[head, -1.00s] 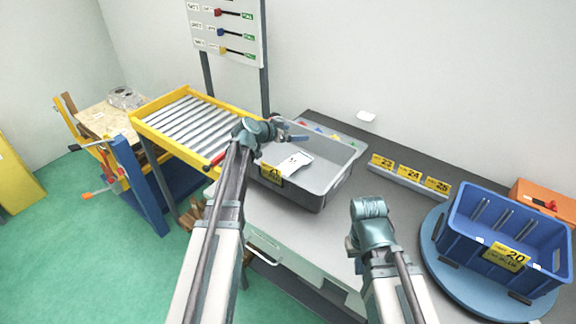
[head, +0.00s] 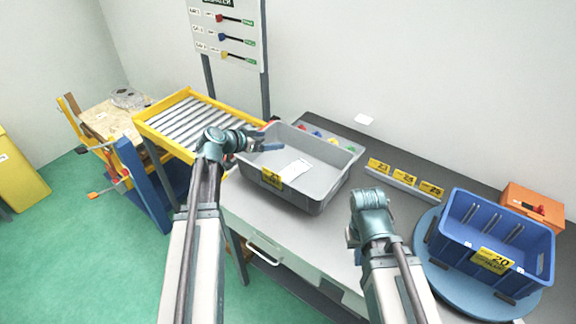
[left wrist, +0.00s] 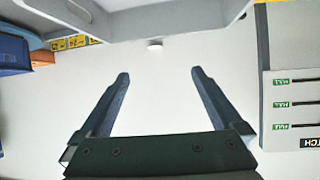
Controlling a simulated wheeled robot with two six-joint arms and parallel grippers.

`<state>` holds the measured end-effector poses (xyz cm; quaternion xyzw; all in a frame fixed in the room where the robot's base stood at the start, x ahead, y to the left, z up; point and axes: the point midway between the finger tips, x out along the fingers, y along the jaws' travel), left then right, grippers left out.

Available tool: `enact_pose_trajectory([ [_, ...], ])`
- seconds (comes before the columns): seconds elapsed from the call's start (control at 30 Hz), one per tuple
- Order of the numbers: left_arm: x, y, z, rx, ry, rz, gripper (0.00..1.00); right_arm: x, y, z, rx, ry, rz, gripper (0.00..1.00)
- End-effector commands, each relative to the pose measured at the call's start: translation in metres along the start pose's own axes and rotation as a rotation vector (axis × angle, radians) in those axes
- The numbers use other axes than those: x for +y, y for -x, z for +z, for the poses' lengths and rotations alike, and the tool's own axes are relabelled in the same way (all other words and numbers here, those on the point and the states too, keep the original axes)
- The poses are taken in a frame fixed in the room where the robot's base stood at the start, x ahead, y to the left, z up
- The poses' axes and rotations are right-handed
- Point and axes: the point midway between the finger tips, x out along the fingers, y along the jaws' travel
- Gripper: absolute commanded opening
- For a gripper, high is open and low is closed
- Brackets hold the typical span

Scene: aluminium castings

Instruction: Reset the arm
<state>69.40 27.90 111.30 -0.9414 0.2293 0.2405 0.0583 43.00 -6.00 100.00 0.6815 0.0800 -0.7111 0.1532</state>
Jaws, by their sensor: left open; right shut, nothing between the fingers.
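My left gripper (head: 268,141) is over the back left part of the grey bin (head: 318,203), with its blue-grey fingers apart and nothing between them. In the left wrist view the same gripper (left wrist: 160,74) shows two spread fingers against a pale wall. The grey bin carries a yellow label and has a white sheet (head: 292,170) inside. My right gripper (head: 354,236) is low at the front of the grey table (head: 258,212), largely hidden behind its wrist. It is shut and holds nothing that I can see.
A blue bin (head: 465,248) labelled 20 stands on a round blue turntable (head: 452,278) at right. An orange box (head: 520,203) is behind it. Yellow number plates (head: 404,179) stand near the wall. A yellow-framed roller rack (head: 188,122) is at left, below a switch board (head: 232,35).

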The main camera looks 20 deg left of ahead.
Motion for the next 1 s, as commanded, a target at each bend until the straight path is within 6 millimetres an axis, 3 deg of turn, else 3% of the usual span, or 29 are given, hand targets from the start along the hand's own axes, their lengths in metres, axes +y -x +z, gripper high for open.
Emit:
enact_pose_trajectory([
  [0.63,0.0,0.004,0.0,0.0,0.0,0.0,1.0,0.0,0.002,0.0,0.0,0.0,0.0,0.0],
  [0.73,0.007,0.002,0.002,-0.012,0.002,0.011,1.0,0.0,0.002,0.0,0.0,0.0,0.0,0.0],
  [0.87,0.053,-0.011,0.013,-0.101,0.016,0.084,1.0,0.0,0.002,0.0,0.0,0.0,0.0,0.0],
  [1.0,0.144,-0.024,0.046,-0.331,0.05,0.195,1.0,0.0,0.002,0.0,0.0,0.0,0.0,0.0],
])
